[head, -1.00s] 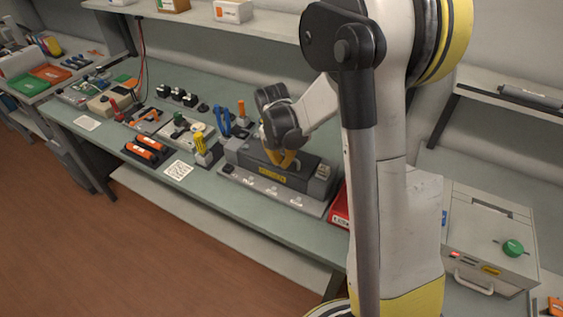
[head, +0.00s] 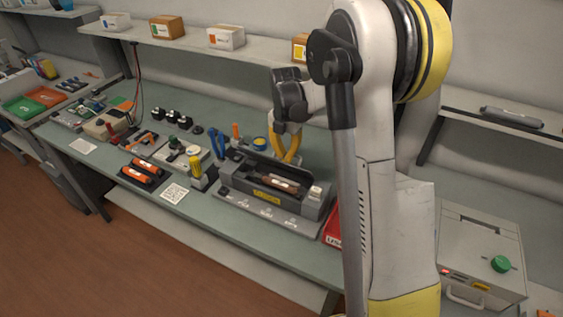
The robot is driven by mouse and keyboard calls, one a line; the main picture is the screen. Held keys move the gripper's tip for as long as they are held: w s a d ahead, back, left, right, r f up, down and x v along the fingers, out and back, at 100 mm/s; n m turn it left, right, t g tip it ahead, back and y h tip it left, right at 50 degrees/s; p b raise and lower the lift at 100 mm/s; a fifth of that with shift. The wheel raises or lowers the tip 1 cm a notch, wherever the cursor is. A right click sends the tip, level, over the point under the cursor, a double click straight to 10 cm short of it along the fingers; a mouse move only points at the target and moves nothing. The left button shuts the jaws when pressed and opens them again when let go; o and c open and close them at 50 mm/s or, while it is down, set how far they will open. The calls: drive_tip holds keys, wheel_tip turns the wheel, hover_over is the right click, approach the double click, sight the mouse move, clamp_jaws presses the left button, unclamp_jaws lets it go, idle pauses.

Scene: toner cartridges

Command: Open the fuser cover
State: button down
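The fuser unit is a long dark grey box (head: 238,191) with a yellow label on its front, on a light grey base in the middle of the bench. Its top is open, and a brownish roller (head: 284,184) shows inside. The dark grey fuser cover (head: 262,161) appears raised and tilted back along the rear edge. My gripper (head: 288,159), with yellow fingers, points down at the raised cover's rear side. The fingertips are partly hidden there, so I cannot tell whether they grip or only touch it.
A yellow-handled tool in a holder (head: 197,176), blue pliers (head: 217,146) and orange-black cartridges (head: 140,176) stand left of the unit. A red bin (head: 333,232) is close at its right. A shelf with small boxes (head: 226,37) runs above. The bench's front strip is mostly clear.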

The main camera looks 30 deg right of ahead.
drive_tip(key=shift+w+d+r, duration=0.2)
drive_tip(key=shift+w+d, duration=0.2)
drive_tip(key=shift+d, duration=0.2)
drive_tip(key=shift+w+d+r, duration=0.2)
drive_tip(key=shift+w+d, duration=0.15)
drive_tip(key=shift+d, duration=0.2)
drive_tip(key=shift+w+d, duration=0.4)
drive_tip(key=shift+d, duration=0.25)
drive_tip(key=shift+w+d, duration=0.4)
drive_tip(key=shift+d, duration=0.2)
drive_tip(key=shift+r, duration=0.1)
wheel_tip(320, 180, up, 12)
drive_tip(key=s+a+r+m+t+b, duration=0.2)
drive_tip(key=s+a+m+t+b, duration=0.1)
drive_tip(key=s+a+m, duration=0.8)
drive_tip(key=s+a+f+m+t+b, duration=0.2)
drive_tip(key=s+a+f+m, duration=0.2)
drive_tip(key=s+a+m, duration=0.1)
drive_tip(key=s+a+f+m+t+b, duration=0.1)
drive_tip(key=s+a+f+m+b, duration=0.1)
drive_tip(key=s+a+f+m, duration=0.3)
drive_tip(key=s+a+m, duration=0.1)
drive_tip(key=s+m, duration=0.2)
drive_tip(key=s, duration=0.2)
drive_tip(key=shift+m+t, duration=0.3)
drive_tip(key=shift+t, duration=0.1)
